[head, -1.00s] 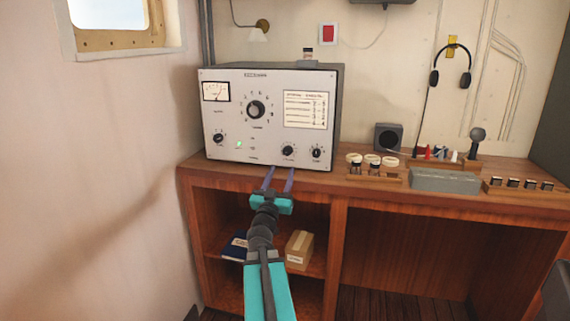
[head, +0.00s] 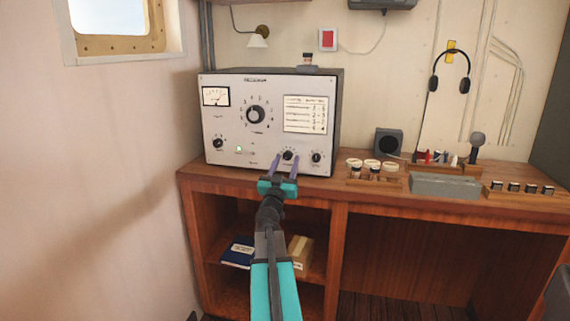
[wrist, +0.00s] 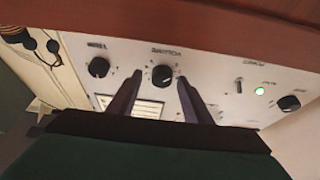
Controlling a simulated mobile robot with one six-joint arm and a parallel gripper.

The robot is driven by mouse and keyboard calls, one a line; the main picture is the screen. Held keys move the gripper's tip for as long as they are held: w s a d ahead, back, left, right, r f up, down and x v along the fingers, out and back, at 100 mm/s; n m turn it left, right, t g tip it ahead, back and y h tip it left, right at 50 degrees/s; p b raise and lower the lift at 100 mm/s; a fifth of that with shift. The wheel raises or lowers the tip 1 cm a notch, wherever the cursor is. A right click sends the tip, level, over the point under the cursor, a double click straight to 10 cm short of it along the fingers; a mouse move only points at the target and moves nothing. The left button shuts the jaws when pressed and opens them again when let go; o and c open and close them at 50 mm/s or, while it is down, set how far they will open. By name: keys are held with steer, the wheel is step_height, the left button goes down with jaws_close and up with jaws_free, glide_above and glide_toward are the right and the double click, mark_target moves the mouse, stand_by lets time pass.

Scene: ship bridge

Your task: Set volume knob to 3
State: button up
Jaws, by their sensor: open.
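The receiver (head: 268,90) is a grey-white box on the wooden desk. Its volume knob (head: 288,155) is the black knob low on the panel, right of the middle. In the wrist view the volume knob (wrist: 162,75) sits under an upside-down label that seems to read VOLUME. My gripper (head: 287,160) is open in front of it. In the wrist view its fingers (wrist: 158,80) are on either side of the knob; whether they touch it I cannot tell. The knob's setting is too small to read.
Another black knob (head: 316,157) is close on the right. A green lamp (head: 238,149) and a third small knob (head: 218,143) are to the left, with a large dial (head: 256,114) above. Jars (head: 372,166) and a grey box (head: 444,186) stand on the desk (head: 420,203).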

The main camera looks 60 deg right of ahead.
steer(key=shift+d+r, duration=0.1)
steer(key=shift+d, duration=0.15)
steer(key=c, duration=1)
steer(key=shift+s+a, duration=0.1)
steer(key=shift+a, duration=0.15)
steer(key=shift+c, duration=0.3)
steer(key=shift+d+r+m+g, duration=0.15)
steer(key=shift+d+m+g, duration=0.1)
steer(key=shift+m+g, duration=0.15)
